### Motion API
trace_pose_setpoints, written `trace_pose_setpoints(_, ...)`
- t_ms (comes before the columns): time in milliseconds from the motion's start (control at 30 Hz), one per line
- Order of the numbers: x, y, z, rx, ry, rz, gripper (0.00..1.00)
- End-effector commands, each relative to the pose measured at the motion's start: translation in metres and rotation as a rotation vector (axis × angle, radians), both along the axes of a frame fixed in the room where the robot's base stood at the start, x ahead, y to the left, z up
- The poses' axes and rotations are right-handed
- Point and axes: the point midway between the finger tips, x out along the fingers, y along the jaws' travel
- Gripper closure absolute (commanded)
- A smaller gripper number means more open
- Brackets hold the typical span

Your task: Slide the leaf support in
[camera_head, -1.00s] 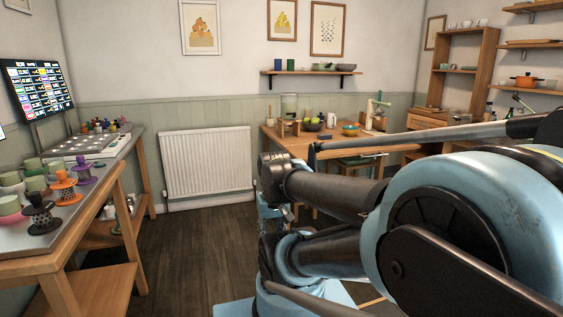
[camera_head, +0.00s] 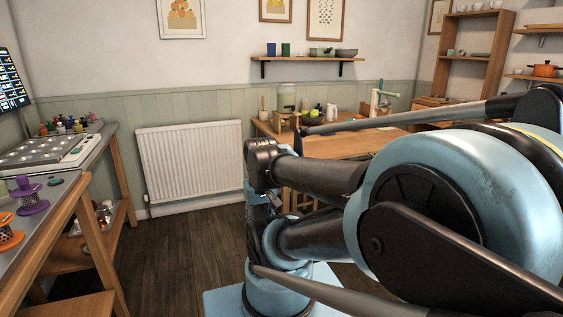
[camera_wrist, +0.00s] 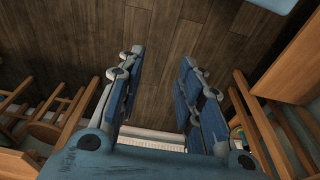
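The wooden table (camera_head: 345,146) stands at the back, right of the radiator, and my arm hides much of its front and underside. I cannot make out the leaf support in either view. My gripper (camera_wrist: 160,58) shows in the wrist view with its two blue-padded fingers wide apart and nothing between them. It hangs over the bare dark floor, apart from the furniture. In the head view my folded arm covers the right side, and I cannot make out the fingers there.
A white radiator (camera_head: 191,160) is on the back wall. A long workbench (camera_head: 93,165) with coloured spools and a grey tray runs along the left. The dark wooden floor (camera_head: 185,255) between is clear. The wrist view shows wooden frames (camera_wrist: 52,115) left and more woodwork (camera_wrist: 300,65) right.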

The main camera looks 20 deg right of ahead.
Motion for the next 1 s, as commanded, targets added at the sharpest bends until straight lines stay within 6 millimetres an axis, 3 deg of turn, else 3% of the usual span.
trace_pose_setpoints(300, 0.000, 0.000, 0.000, 0.000, 0.000, 0.000, 0.67)
trace_pose_setpoints(367, 0.000, 0.000, 0.000, 0.000, 0.000, 0.000, 0.58)
trace_pose_setpoints(533, -0.003, -0.004, 0.010, -0.025, -0.006, 0.024, 0.56)
trace_pose_setpoints(767, 0.031, -0.027, 0.035, -0.154, 0.026, 0.145, 0.56)
trace_pose_setpoints(1000, 0.079, -0.055, 0.061, -0.317, 0.081, 0.295, 0.56)
